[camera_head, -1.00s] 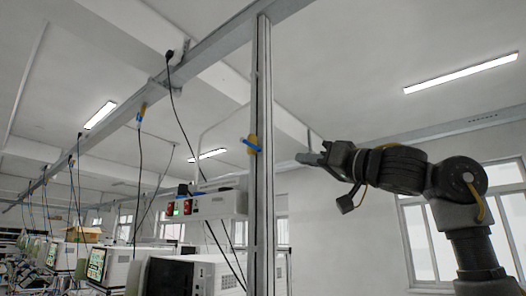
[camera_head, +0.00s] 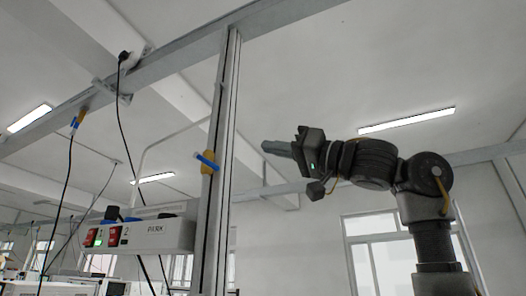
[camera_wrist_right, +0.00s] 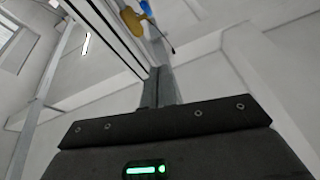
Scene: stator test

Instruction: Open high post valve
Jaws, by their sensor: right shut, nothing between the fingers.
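The post valve is a yellow body with a blue handle (camera_head: 206,161), mounted high on the grey upright post (camera_head: 217,190) in the head view. The handle lies slanted across the post. My right gripper (camera_head: 268,147) is to the right of the post, apart from the valve and a little above it. Its fingers are together, with nothing between them. In the right wrist view the yellow valve body (camera_wrist_right: 133,21) and a bit of blue handle (camera_wrist_right: 146,8) show near the top, beyond the shut fingers (camera_wrist_right: 160,85). My left gripper is out of view.
A white control box (camera_head: 140,236) with red switches stands left of the post, below the valve. Black cables (camera_head: 128,150) hang from the overhead beam (camera_head: 150,60). Another blue-handled valve (camera_head: 76,122) hangs further left. The space right of the post is open.

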